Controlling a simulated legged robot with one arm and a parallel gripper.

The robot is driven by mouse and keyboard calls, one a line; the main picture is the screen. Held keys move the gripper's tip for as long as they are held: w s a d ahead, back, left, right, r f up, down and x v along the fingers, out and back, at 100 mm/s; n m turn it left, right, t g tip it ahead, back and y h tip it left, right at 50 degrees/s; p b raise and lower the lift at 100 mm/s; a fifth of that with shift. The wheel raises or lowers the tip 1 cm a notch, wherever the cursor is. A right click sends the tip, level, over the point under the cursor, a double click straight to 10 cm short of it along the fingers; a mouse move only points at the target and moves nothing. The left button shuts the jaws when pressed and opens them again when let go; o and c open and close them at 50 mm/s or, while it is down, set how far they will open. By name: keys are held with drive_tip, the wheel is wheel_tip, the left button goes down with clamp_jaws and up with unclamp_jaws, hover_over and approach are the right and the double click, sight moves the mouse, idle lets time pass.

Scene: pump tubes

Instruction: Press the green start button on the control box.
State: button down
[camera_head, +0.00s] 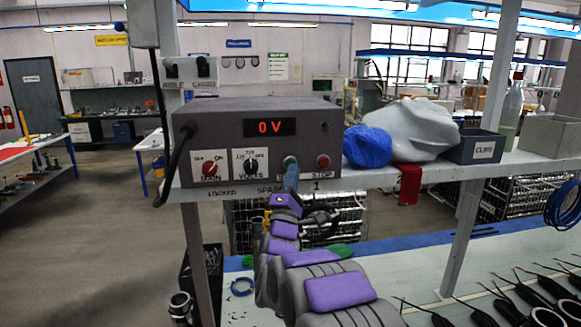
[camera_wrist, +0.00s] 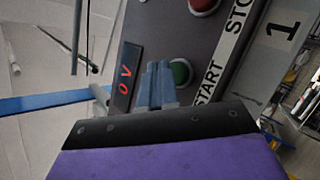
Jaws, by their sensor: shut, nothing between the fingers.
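The grey control box (camera_head: 255,142) stands on a shelf, with a display reading 0 V in red. The green start button (camera_head: 290,160) is at its lower right, left of the red stop button (camera_head: 323,161). My gripper (camera_head: 291,168) is shut and empty, its blue fingertips at the green button and partly covering it. In the wrist view the shut fingers (camera_wrist: 158,85) overlap the left side of the green button (camera_wrist: 181,72), beside the START label (camera_wrist: 208,84). I cannot tell whether the tips touch the button.
Left of the start button are a red main switch (camera_head: 209,167) and a black volts dial (camera_head: 250,165). Right of the box on the shelf are a blue cloth (camera_head: 367,146), a white bag (camera_head: 412,130) and a grey CLIPS bin (camera_head: 482,148). Black tubes (camera_head: 505,305) lie on the bench below.

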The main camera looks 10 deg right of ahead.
drive_tip(key=shift+w+r+p, duration=0.1)
drive_tip(key=shift+w+p, duration=0.15)
drive_tip(key=shift+p, duration=0.2)
idle(0.6)
drive_tip(key=shift+w+d+p, duration=0.1)
drive_tip(key=shift+w+p, duration=0.5)
drive_tip(key=shift+w, duration=0.1)
idle(0.9)
drive_tip(key=shift+s, duration=1.05)
drive_tip(key=s, duration=0.5)
drive_tip(key=shift+p, duration=0.4)
drive_tip(key=shift+w, duration=0.1)
idle(0.4)
